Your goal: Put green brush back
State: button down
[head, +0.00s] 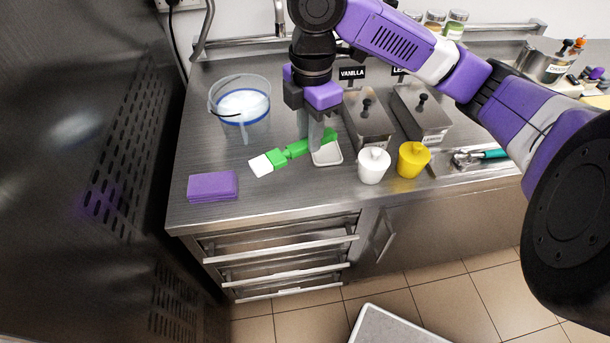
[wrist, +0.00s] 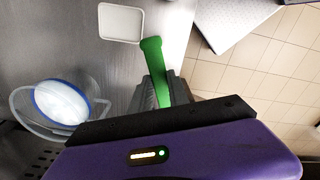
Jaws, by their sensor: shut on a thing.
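The green brush (head: 297,149) has a green handle and a white bristle end. In the head view it lies across my gripper (head: 314,142), bristle end to the lower left, handle end over a small white tray. My gripper's fingers are shut on the handle. In the wrist view the handle (wrist: 152,58) rises between the fingers of my gripper (wrist: 158,92); the bristle end is hidden there. The small white tray (head: 327,157) is on the counter, partly under the handle, and shows empty in the wrist view (wrist: 121,22). Whether the brush touches the tray or counter I cannot tell.
A clear bucket (head: 240,99) stands at the back left. A purple block (head: 213,186) lies at the front left. The front-left counter is mostly free.

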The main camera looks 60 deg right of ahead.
aim_at(309, 185)
notch_tip(309, 185, down, 13)
jog(key=shift+r, duration=0.15)
jog(key=c, duration=1.3)
grip_release()
jog(key=shift+o, duration=0.2)
jog(key=shift+r, duration=0.1)
notch_tip(309, 185, up, 12)
jog(key=shift+s+f, duration=0.1)
